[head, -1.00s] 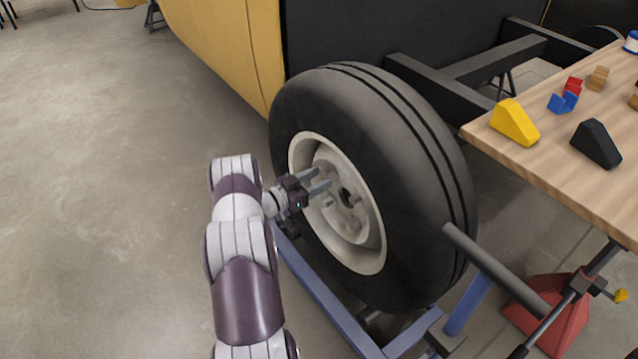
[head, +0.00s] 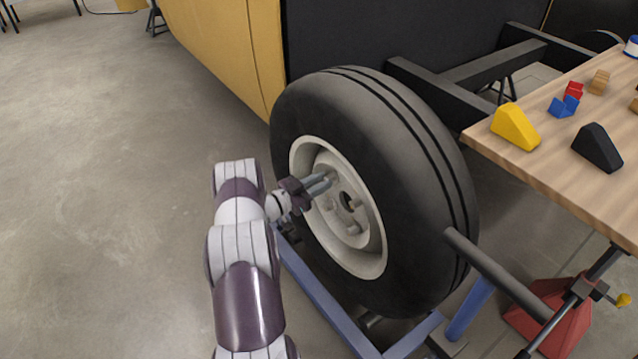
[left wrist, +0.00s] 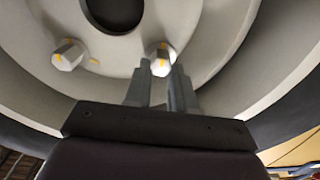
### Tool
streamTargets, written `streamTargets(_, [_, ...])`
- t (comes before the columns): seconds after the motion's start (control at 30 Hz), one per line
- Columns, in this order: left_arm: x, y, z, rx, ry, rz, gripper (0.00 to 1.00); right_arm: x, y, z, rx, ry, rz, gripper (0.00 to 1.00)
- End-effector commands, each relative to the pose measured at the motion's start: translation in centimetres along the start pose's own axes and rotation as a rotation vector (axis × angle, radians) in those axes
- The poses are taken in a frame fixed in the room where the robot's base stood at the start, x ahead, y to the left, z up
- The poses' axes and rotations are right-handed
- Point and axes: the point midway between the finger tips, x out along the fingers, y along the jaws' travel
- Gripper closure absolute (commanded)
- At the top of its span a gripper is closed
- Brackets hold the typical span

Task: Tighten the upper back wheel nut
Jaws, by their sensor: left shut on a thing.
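The big black tyre (head: 420,170) stands upright with a pale wheel rim (head: 375,262) facing my left arm. My left gripper (head: 326,180) reaches into the rim's upper part, its fingers close together. In the left wrist view, my left gripper (left wrist: 160,70) is shut on a pale wheel nut (left wrist: 160,54) with a yellow mark, the nut between its fingertips. This is the upper nut on the body side; in the head view the fingers largely hide it. Another marked nut (left wrist: 68,55) sits to the left, untouched. My right gripper is not in view.
A wooden table (head: 580,185) at the right carries a yellow wedge (head: 515,127), a black wedge (head: 597,148) and small blocks. A blue frame (head: 325,300) runs below the wheel; a grey bar (head: 495,270) juts out at lower right. The floor at left is clear.

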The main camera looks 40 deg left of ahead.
Motion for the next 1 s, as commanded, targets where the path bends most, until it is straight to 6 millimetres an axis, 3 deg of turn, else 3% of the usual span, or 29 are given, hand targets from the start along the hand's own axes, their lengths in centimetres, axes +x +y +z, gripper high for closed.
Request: streamTargets(1.0, [0.0,0.4,0.4,0.936,-0.001,0.001,1.00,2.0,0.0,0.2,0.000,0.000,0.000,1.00])
